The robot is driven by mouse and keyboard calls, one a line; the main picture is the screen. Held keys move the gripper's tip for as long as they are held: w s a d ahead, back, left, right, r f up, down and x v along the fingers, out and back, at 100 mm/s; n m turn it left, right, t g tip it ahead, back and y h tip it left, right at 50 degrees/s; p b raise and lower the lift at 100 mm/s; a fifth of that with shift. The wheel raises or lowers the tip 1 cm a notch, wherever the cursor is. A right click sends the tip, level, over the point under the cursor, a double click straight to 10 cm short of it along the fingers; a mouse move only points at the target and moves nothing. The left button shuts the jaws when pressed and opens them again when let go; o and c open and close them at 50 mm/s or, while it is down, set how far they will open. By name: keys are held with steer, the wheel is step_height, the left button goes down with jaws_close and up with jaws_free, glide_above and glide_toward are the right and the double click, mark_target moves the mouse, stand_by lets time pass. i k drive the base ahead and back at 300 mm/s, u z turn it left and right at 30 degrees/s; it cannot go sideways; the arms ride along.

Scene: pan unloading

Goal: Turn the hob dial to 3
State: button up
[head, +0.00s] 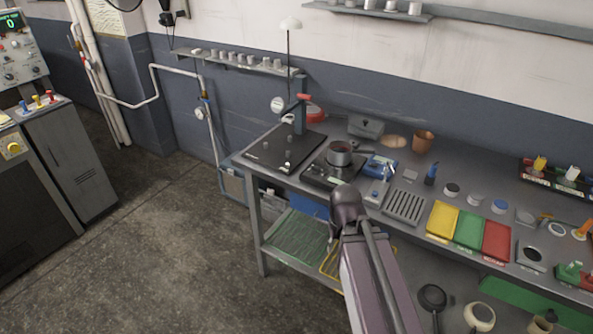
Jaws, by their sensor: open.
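A dark flat hob (318,174) stands at the left part of the workbench. My gripper cannot be made out; the arm's far end is not visible past that joint.
A blue device (381,163), a slotted grey tray (404,207) and yellow, green and red trays (443,220) are to the right. A brown cup (422,142) stands behind.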

mark_target(315, 169)
steer(key=u, duration=0.95)
steer(key=k, duration=0.85)
steer(key=z, duration=0.8)
steer(key=i, duration=1.05)
steer(key=u, duration=0.1)
